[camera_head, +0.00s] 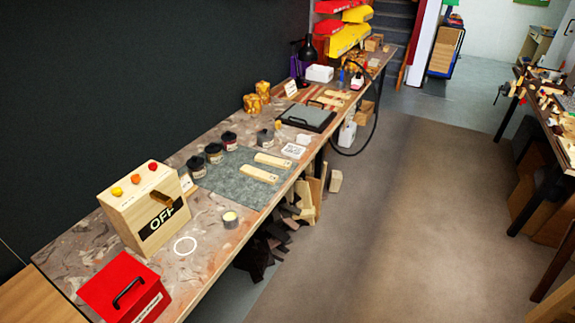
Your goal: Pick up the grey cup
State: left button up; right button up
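A small grey cup (231,222) stands upright near the front edge of the long workbench (209,265), with something pale cream inside it. It is just right of a white ring (185,246) marked on the bench top. Neither of my grippers is in view.
A wooden box marked OFF (130,215) and a red box with a black handle (122,290) stand left of the cup. A grey mat (222,181) with dark jars (214,153) and wooden pieces (259,175) lies beyond. Open floor (400,215) runs along the bench's right side.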

aim_at(230, 217)
jog(key=i+u, duration=0.25)
jog(key=u, duration=0.2)
jog(key=i+l+u, duration=0.25)
jog(key=u, duration=0.2)
jog(key=i+l+u, duration=0.2)
jog(key=u, duration=0.25)
